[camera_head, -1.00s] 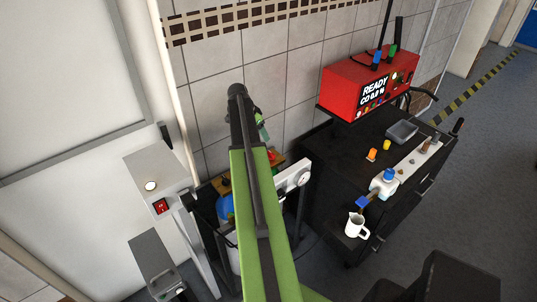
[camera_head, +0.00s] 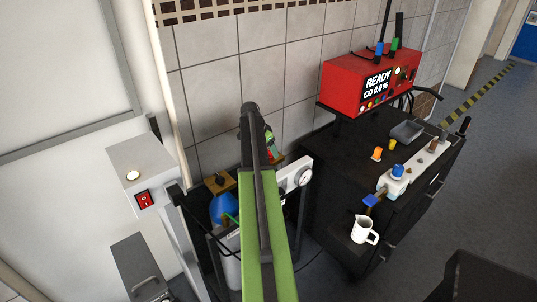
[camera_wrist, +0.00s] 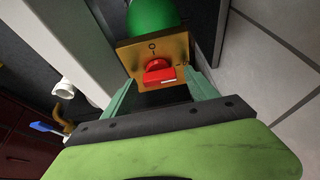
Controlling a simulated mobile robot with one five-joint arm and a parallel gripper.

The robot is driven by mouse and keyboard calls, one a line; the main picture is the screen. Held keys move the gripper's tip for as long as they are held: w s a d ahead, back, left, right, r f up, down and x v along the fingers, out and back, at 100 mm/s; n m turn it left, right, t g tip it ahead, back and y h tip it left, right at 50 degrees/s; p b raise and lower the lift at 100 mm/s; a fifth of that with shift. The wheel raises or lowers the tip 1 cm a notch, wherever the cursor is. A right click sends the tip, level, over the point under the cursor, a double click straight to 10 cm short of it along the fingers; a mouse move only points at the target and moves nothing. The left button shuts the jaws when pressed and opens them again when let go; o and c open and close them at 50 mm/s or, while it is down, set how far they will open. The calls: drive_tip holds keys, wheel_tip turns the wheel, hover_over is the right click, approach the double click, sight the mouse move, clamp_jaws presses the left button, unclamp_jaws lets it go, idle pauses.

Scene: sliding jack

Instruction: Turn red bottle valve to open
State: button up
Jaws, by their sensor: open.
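The red bottle valve (camera_wrist: 158,72) is a red knob on a brass block (camera_wrist: 178,50) on top of a green bottle (camera_wrist: 152,14), in the wrist view. The block has a round mark and a short line mark beside the knob. My gripper (camera_wrist: 162,82) is open, with one teal finger on each side of the knob. The fingers look apart from the knob, but their exact distance is hard to tell. In the head view my gripper (camera_head: 270,143) is partly hidden by my green arm, which also hides most of the green bottle.
A blue bottle (camera_head: 223,209) with its own brass block (camera_head: 219,183) stands left of my arm. A white gauge panel (camera_head: 295,176) is close on the right. A black cabinet (camera_head: 330,210) carries a white mug (camera_head: 364,230). The tiled wall (camera_head: 240,60) is behind.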

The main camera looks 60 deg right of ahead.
drive_tip(key=c, duration=1.4)
drive_tip(key=shift+o, duration=0.2)
drive_tip(key=n+t, duration=0.1)
drive_tip(key=n, duration=0.2)
drive_tip(key=shift+s+a, duration=0.1)
drive_tip(key=shift+s, duration=0.05)
drive_tip(key=n+t, duration=0.2)
drive_tip(key=n, duration=0.3)
drive_tip(key=shift+s+n, duration=0.15)
drive_tip(key=shift+n, duration=0.25)
drive_tip(key=n, duration=0.1)
drive_tip(key=n+t+y, duration=0.1)
drive_tip(key=n, duration=0.1)
drive_tip(key=n+t, duration=0.1)
drive_tip(key=n, duration=0.1)
drive_tip(key=shift+d+y, duration=0.25)
drive_tip(key=shift+y, duration=0.05)
drive_tip(key=shift+s+n+t+y, duration=0.1)
drive_tip(key=shift+n+t+y, duration=0.35)
drive_tip(key=shift+n, duration=1.55)
drive_tip(key=shift+y, duration=0.25)
